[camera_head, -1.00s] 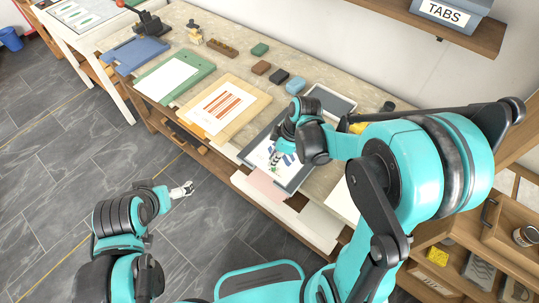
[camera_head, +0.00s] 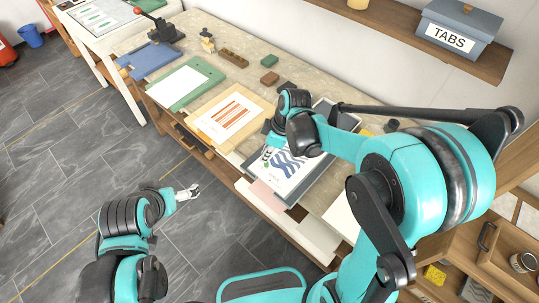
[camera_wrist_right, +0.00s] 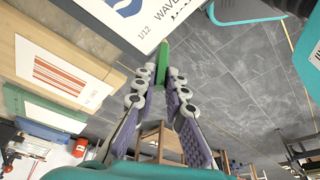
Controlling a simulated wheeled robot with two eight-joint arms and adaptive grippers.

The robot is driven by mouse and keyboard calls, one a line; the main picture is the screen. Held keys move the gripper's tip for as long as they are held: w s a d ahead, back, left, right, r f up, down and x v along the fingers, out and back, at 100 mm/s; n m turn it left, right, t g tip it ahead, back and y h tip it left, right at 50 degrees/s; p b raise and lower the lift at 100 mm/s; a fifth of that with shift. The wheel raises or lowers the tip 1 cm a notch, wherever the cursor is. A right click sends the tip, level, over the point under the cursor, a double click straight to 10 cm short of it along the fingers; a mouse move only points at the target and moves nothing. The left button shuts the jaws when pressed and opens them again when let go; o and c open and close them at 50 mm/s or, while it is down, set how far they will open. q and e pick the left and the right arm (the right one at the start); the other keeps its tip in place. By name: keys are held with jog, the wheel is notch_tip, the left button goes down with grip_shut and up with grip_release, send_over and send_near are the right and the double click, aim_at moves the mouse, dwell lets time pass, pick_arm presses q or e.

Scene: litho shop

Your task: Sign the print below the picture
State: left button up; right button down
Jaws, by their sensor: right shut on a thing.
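The print (camera_head: 292,172) is a white sheet with blue wave stripes, lying in a dark grey tray (camera_head: 318,182) on the bench. In the right wrist view its lower margin (camera_wrist_right: 133,25) shows "1/12" and part of the word "WAVE". My right gripper (camera_head: 267,158) is at the print's left edge in the head view. It is shut on a slim green pen (camera_wrist_right: 163,62), which sits between the fingertips beside the margin. I cannot tell whether its tip touches paper. My left gripper (camera_head: 189,191) is empty, fingers apart, over the floor in front of the bench.
A wooden board with an orange-striped print (camera_head: 228,115) lies left of the tray, then a green board (camera_head: 184,83) and a blue one (camera_head: 150,60). Small blocks (camera_head: 269,77) lie behind. A TABS box (camera_head: 457,30) stands on the shelf above.

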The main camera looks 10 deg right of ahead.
jog(key=shift+p+v, duration=0.55)
jog(key=shift+v, duration=0.5)
pick_arm(q)
jog(key=shift+s+d+r, duration=0.3)
jog(key=shift+d+r, duration=0.15)
jog(key=shift+r, duration=0.3)
pick_arm(e)
jog(key=shift+w+a, duration=0.1)
jog(key=shift+a, duration=0.1)
pick_arm(q)
jog(key=shift+r, duration=0.1)
pick_arm(e)
jog(key=shift+r, duration=0.15)
